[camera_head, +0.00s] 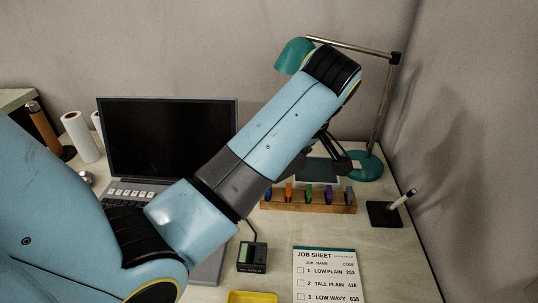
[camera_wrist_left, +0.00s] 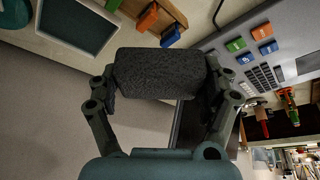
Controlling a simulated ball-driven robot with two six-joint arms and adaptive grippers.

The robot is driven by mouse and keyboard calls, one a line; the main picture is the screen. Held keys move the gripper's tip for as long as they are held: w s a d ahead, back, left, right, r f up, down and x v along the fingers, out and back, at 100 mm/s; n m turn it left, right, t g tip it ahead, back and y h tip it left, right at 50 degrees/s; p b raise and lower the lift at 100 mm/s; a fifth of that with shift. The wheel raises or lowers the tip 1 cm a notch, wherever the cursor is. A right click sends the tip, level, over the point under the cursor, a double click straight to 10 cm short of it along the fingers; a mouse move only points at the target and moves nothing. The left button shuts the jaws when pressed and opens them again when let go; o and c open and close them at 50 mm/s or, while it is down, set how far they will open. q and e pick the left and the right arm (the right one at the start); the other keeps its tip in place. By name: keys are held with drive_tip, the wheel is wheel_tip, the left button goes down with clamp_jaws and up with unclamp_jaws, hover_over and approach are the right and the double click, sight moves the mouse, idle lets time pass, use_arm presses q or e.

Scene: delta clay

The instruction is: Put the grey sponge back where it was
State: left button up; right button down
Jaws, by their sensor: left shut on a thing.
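The grey sponge (camera_wrist_left: 160,73), a dark speckled block, sits between the two fingers of my left gripper (camera_wrist_left: 160,92) in the left wrist view. The fingers press on its two short ends and hold it. The sponge cannot be made out there. The pad also shows in the left wrist view (camera_wrist_left: 78,24), up and left of the sponge. My right gripper is not in view.
A wooden rack (camera_head: 308,206) with several coloured pieces stands in front of the pad. A teal lamp (camera_head: 362,166) stands at the right, beside a black pen holder (camera_head: 384,214). A job sheet (camera_head: 326,276) and a laptop (camera_head: 167,135) are on the desk.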

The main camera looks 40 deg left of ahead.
use_arm(q)
drive_tip(key=shift+w+a+f+n, duration=0.15)
drive_tip(key=shift+a+n, duration=0.1)
drive_tip(key=shift+n, duration=0.05)
drive_tip(key=w+a+f, duration=0.2)
drive_tip(key=a, duration=0.1)
drive_tip(key=w+a+f+b, duration=0.1)
drive_tip(key=w+a+f, duration=0.1)
drive_tip(key=a, duration=0.1)
drive_tip(key=w+a+f+b, duration=0.1)
drive_tip(key=w+a+f, duration=0.1)
drive_tip(key=a+f, duration=0.1)
drive_tip(key=shift+a, duration=0.35)
wheel_tip(320, 180, down, 4)
drive_tip(key=shift+s+r+b, duration=0.1)
drive_tip(key=shift+b, duration=0.3)
drive_tip(key=o, duration=1.1)
drive_tip(key=shift+o, duration=0.2)
drive_tip(key=p+v, duration=0.2)
drive_tip(key=v, duration=1)
